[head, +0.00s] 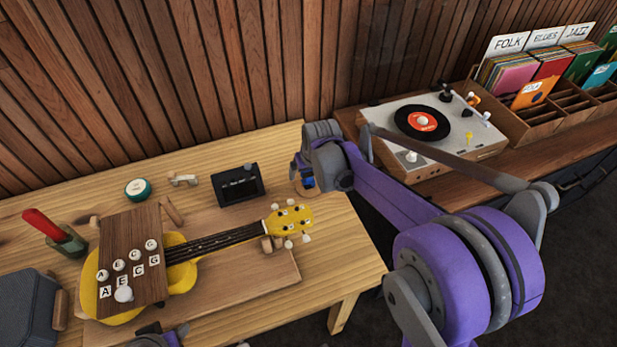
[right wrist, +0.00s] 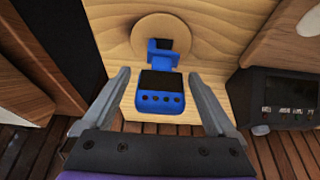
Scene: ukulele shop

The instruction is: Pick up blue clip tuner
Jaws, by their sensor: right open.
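The blue clip tuner (right wrist: 160,95) has a dark screen and a row of small round buttons. In the right wrist view it stands in front of a round wooden disc (right wrist: 190,28). My right gripper (right wrist: 160,74) is open, with one finger on each side of the tuner and visible space between. In the head view the tuner (head: 308,181) is a small blue patch beneath my right gripper (head: 304,170), mostly hidden by it. Grey and purple parts of my left arm (head: 160,338) show at the bottom edge; its fingers cannot be made out.
A yellow ukulele (head: 182,268) lies on a wooden board (head: 235,284) left of the tuner. A black device with a screen (head: 238,185) stands close by. A turntable (head: 440,132) and record crate (head: 540,118) are on the right. The table's right edge is near.

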